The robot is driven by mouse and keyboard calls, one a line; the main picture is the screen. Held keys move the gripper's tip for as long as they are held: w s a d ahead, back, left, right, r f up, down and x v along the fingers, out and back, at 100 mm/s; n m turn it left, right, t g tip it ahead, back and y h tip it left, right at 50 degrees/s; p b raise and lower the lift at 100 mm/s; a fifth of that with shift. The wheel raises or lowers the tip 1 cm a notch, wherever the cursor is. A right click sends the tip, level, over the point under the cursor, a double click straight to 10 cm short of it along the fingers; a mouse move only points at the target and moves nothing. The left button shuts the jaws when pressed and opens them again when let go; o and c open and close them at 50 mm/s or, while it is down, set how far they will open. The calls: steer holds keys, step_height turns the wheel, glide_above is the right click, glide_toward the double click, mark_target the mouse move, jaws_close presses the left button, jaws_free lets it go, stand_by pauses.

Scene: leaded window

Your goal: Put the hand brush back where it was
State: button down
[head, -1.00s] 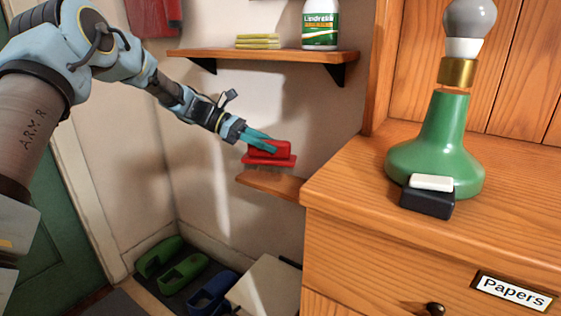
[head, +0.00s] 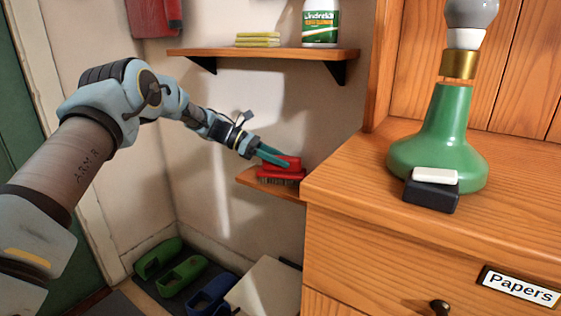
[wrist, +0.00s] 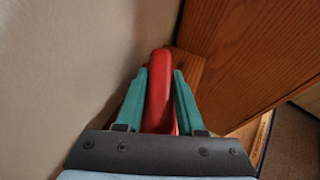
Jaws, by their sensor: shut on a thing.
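The red hand brush (head: 283,171) has dark bristles pointing down. It is at the lower wooden shelf (head: 252,182), beside the wooden cabinet; whether the bristles touch the shelf I cannot tell for sure. My gripper (head: 275,157) is shut on the brush from above and to the left. In the wrist view the brush's red handle (wrist: 160,92) lies between the two teal fingers of my gripper (wrist: 160,78), and the shelf (wrist: 187,68) shows behind it. Part of the brush is hidden by the fingers.
The cabinet (head: 400,235) with a green lamp (head: 440,145) on top stands close at the right. An upper shelf (head: 265,54) holds yellow sponges (head: 258,40) and a white-green container (head: 320,25). Green shoes (head: 170,265) stand on the floor below.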

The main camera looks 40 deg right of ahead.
steer(key=c, duration=0.5)
jaws_free()
steer(key=shift+w+a+r, duration=0.15)
steer(key=shift+w+r, duration=0.05)
steer(key=p+v, duration=0.1)
steer(key=v, duration=1)
steer(key=shift+w+a, duration=0.15)
steer(key=shift+w, duration=0.05)
